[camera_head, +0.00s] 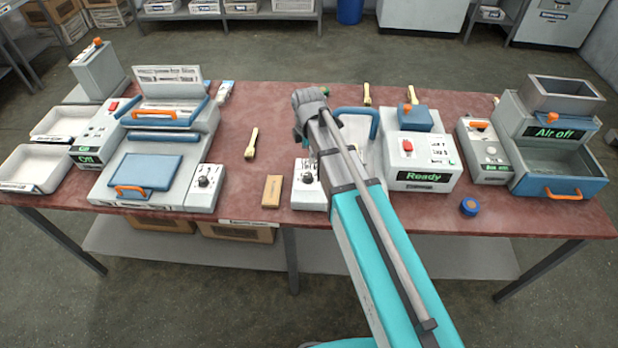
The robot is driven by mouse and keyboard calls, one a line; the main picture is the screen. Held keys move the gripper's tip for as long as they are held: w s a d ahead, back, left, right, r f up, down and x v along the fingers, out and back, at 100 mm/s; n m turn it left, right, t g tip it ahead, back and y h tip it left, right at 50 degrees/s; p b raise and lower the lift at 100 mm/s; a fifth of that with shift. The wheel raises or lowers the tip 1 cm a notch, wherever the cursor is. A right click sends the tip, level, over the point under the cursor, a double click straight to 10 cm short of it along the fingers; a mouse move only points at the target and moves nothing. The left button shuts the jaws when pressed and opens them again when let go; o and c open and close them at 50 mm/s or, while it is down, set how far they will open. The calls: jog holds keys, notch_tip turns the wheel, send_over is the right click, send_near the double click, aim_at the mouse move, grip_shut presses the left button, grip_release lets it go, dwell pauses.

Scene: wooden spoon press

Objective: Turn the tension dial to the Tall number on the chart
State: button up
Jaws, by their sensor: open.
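My gripper (309,103) is above the middle of the table, seen from behind. Its fingers are mostly hidden; nothing shows held in it. A white box with a dark dial (308,178) stands below it, partly covered by my arm. A similar white box with a dark dial (205,181) stands further left, beside the grey press (148,165). Neither dial's label nor setting is readable, so I cannot tell which is the tension dial. The white "Ready" machine (424,163), right of my arm, has small print on its front. I cannot make out the Tall number on any chart.
A wooden block (272,191) lies between the two dial boxes. Wooden spoons (251,143) lie on the red table (255,100). A blue round item (469,206) is near the front edge. The "Air off" machine (558,150) stands at the right; white trays (33,168) are at the left.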

aim_at(308, 175)
jog(key=shift+f+b, duration=4.8)
jog(key=shift+f, duration=0.3)
